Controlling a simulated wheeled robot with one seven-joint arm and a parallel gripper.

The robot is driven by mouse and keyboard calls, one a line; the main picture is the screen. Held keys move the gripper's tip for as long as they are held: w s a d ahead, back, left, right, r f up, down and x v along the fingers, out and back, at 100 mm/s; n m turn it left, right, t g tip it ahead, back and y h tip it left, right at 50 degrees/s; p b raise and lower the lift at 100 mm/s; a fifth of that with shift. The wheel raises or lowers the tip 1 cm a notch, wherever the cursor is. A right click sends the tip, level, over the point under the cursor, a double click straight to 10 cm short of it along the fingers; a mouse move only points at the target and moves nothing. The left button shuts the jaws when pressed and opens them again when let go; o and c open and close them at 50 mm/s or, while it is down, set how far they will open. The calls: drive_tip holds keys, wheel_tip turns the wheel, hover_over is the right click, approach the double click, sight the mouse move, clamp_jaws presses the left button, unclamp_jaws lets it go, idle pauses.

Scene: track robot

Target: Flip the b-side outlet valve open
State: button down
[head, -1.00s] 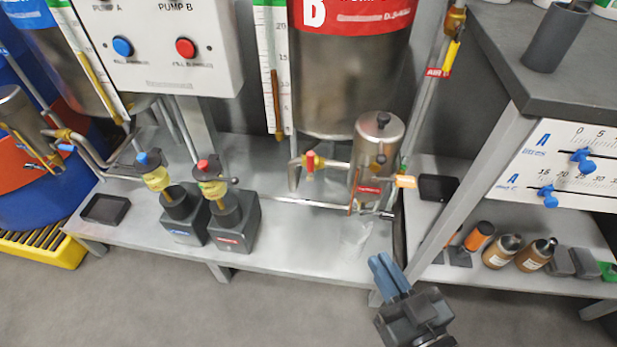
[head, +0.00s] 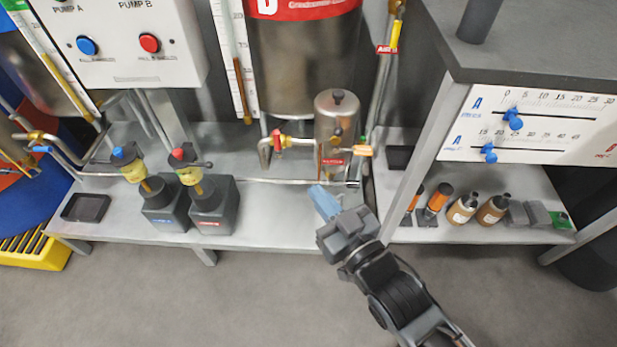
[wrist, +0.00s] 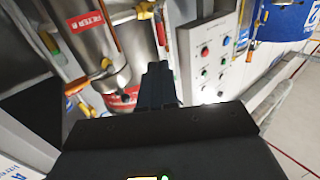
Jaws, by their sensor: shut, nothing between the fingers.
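A small valve with a red handle (head: 278,140) sits on the outlet pipe below the steel tank with the red label (head: 306,70), left of a small steel canister (head: 337,115). The red handle stands upright in the head view. My gripper (head: 316,190) is shut and empty, its blue fingers pointing up and left. It is in front of and below the canister and valve, near the shelf's front, apart from the valve. In the wrist view my dark fingers (wrist: 157,68) are closed together, with steel vessels (wrist: 85,35) to their left. The valve cannot be surely picked out there.
An upright post (head: 425,150) and a bench with bottles (head: 462,209) stand to the right. An orange-ended lever (head: 357,151) sticks out beside the canister. The floor in front is clear.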

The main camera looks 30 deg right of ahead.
sight(278, 143)
drive_tip(key=w, duration=0.4)
drive_tip(key=w+b, duration=0.1)
drive_tip(key=w, duration=0.8)
drive_tip(key=shift+d+b, duration=0.3)
drive_tip(key=shift+a+r, duration=0.1)
drive_tip(key=shift+r, duration=0.05)
